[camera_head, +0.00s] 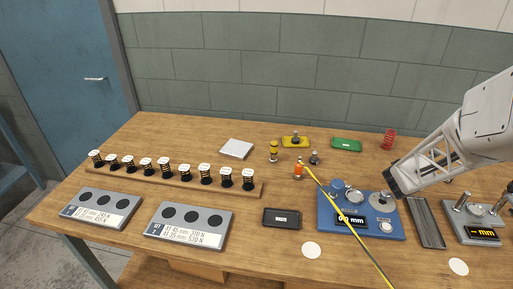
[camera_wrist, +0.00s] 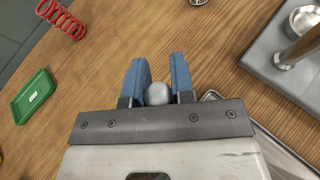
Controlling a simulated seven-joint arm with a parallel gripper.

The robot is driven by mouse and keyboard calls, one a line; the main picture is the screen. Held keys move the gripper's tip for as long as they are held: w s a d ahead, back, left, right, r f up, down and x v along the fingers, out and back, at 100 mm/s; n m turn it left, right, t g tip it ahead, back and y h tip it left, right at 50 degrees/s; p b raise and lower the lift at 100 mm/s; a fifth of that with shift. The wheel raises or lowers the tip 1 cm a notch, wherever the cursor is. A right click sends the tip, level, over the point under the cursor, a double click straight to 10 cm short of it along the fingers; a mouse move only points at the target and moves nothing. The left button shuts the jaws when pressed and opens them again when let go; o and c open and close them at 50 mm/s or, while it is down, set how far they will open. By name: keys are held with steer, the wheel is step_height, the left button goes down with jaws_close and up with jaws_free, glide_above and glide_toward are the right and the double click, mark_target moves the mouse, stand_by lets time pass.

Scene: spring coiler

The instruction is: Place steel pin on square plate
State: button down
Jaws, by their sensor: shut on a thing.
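My gripper (camera_head: 391,184) is above the right part of the table, by the right end of the blue device. In the wrist view, its two blue fingers (camera_wrist: 159,78) are shut on a grey rounded piece, which looks like the steel pin (camera_wrist: 157,94). Only its rounded end shows; in the head view I cannot make it out. A pale square plate (camera_head: 236,149) lies flat at the back middle of the table, far to the left of my gripper. Nothing shows on it.
A wooden rack (camera_head: 170,179) holds several springs. The blue device (camera_head: 372,228) with a display stands below my gripper. A yellow-black line crosses the front.

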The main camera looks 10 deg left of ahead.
steer(key=w+a+r, duration=0.2)
steer(key=w+a, duration=0.3)
steer(key=a, duration=0.5)
steer(key=w+a+r+n+t, duration=0.1)
steer(key=w+a+r, duration=0.1)
steer(key=w+a, duration=0.65)
steer(key=w+a+r, duration=0.2)
steer(key=a, duration=1)
steer(key=s+a+n, duration=0.1)
steer(key=a, duration=3.4)
steer(key=shift+s+r+t+y, duration=0.25)
steer(key=shift+r+t+y, duration=0.05)
steer(key=shift+r, duration=0.15)
glide_above(240, 145)
steer(key=shift+s+f, duration=0.1)
steer(key=shift+f, duration=2.4)
steer(key=shift+f, duration=2.5)
